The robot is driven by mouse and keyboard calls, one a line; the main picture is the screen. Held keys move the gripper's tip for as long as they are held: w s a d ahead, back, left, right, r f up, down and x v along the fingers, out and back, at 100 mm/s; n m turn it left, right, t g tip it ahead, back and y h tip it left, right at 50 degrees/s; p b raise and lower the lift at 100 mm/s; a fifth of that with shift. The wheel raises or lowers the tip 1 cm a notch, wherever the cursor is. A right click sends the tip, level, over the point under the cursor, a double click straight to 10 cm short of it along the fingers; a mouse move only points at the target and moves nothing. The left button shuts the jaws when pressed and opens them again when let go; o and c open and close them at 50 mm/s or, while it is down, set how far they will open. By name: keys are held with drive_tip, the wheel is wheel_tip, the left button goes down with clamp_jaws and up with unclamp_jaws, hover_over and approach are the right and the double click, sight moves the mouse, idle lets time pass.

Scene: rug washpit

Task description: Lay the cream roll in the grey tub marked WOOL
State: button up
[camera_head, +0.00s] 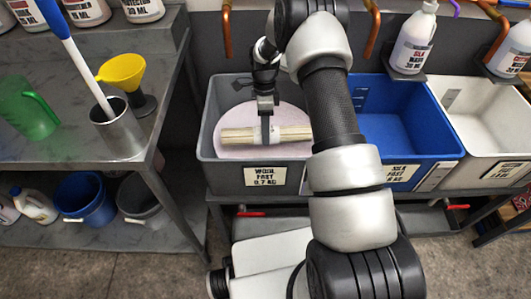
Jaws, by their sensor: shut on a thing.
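The grey tub (205,130) marked WOOL stands left of the blue tub, with a label on its front reading WOOL FAST. The cream roll (290,133) lies level within the tub's outline, over a pale pink round surface (240,113) inside it. My gripper (265,135) reaches down into the tub area and is shut on the roll near its middle. I cannot tell whether the roll touches the pink surface. My arm hides the tub's right side.
A blue tub (440,135) and a white tub (470,125) stand to the right. Bottles (412,45) and copper pipes (226,30) are behind. A metal bench (60,150) on the left holds a yellow funnel (122,70), a steel cup (120,130) and a green jug (28,110).

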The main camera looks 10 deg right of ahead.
drive_tip(key=w+b+x, duration=0.1)
drive_tip(key=x, duration=0.3)
drive_tip(key=w+b+x, duration=0.1)
drive_tip(key=x, duration=0.4)
drive_tip(key=w+b+x, duration=0.1)
drive_tip(key=x, duration=0.3)
drive_tip(key=shift+d+f, duration=0.2)
drive_tip(key=shift+f, duration=0.3)
drive_tip(key=shift+f, duration=0.15)
drive_tip(key=shift+f+b, duration=0.15)
drive_tip(key=shift+b, duration=0.15)
drive_tip(key=o, duration=1.3)
